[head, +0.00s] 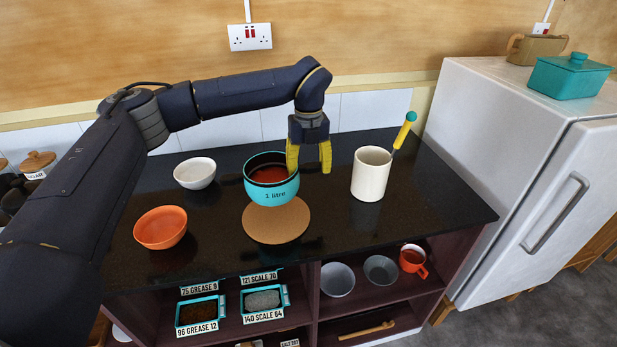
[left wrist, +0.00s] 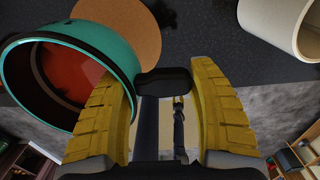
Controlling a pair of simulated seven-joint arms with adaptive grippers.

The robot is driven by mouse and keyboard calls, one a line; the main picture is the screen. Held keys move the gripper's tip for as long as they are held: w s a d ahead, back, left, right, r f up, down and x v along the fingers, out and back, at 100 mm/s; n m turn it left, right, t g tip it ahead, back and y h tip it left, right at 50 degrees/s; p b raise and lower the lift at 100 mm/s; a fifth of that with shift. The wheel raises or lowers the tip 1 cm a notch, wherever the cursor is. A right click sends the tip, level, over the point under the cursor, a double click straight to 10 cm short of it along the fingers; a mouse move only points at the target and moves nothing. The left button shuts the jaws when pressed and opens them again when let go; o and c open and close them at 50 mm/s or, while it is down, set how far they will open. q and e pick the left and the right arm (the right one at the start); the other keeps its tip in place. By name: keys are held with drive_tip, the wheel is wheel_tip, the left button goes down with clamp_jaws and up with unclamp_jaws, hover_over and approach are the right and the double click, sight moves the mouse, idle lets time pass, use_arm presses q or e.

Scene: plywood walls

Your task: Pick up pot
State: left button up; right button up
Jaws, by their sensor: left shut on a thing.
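The pot (head: 272,187) is turquoise, marked "1 litre", with red-brown contents. In the head view it is over the back part of a round cork mat (head: 276,226); I cannot tell whether it touches the mat. My left gripper (head: 309,164) is at the pot's right side, pointing down, shut on the pot. In the left wrist view the pot (left wrist: 112,45) fills the upper left, against one yellow finger. A dark block, perhaps the pot's handle, shows between the fingers (left wrist: 163,90); its join to the pot is hidden. My right gripper is not in view.
A cream crock (head: 370,178) with a yellow-handled utensil stands right of my gripper. A white bowl (head: 195,174) and an orange bowl (head: 161,228) stand left of the pot. A white fridge (head: 500,130) is at the right. The black counter (head: 420,205) is clear at its right end.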

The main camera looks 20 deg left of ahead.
use_arm(q)
drive_tip(key=shift+r, duration=5)
